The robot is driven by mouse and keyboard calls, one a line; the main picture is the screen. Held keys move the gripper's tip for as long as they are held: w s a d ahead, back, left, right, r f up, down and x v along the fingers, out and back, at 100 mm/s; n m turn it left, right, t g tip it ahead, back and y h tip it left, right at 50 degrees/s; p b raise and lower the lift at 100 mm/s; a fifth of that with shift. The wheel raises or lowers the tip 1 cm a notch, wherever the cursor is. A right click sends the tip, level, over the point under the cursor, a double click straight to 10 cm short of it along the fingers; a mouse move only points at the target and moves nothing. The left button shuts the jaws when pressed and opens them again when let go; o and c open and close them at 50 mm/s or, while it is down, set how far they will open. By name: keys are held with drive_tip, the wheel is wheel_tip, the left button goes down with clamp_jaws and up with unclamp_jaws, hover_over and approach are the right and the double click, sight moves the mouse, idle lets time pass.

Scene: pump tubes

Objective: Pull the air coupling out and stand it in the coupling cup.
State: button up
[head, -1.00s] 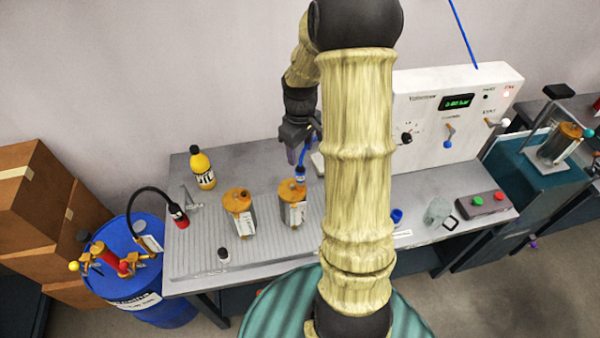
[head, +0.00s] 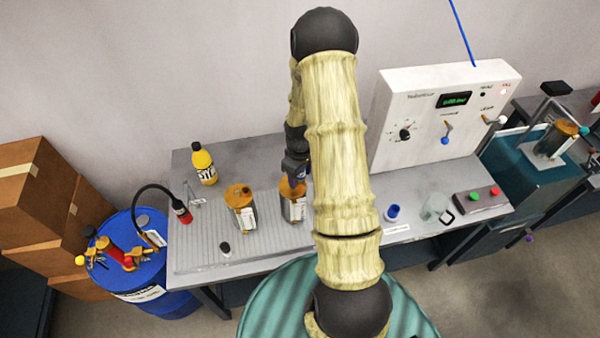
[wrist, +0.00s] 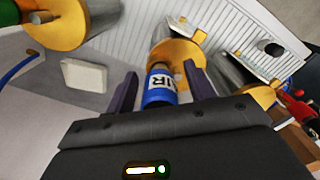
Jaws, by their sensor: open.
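The air coupling (wrist: 159,88) is a blue piece with a white label reading AIR. In the wrist view it sits at the orange top of a pump (wrist: 180,54). My gripper (wrist: 160,72) is open, with one finger on each side of the coupling and a gap visible beside it. In the head view my gripper (head: 296,172) is just over the right-hand pump (head: 294,208), and the coupling is hidden there. The coupling cup (head: 393,213), small and blue, stands on the bench right of my arm.
A second pump (head: 241,210) stands just left. A yellow bottle (head: 204,165) is behind it, and a small dark-capped vial (head: 225,249) in front. A clear jug (head: 437,208) stands right of the cup. The control box (head: 440,115) rises behind.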

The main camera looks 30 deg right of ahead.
drive_tip(key=c, duration=0.9)
drive_tip(key=o, duration=0.9)
drive_tip(key=shift+r, duration=0.15)
wheel_tip(320, 180, up, 17)
drive_tip(key=b, duration=0.3)
drive_tip(key=shift+b, duration=0.4)
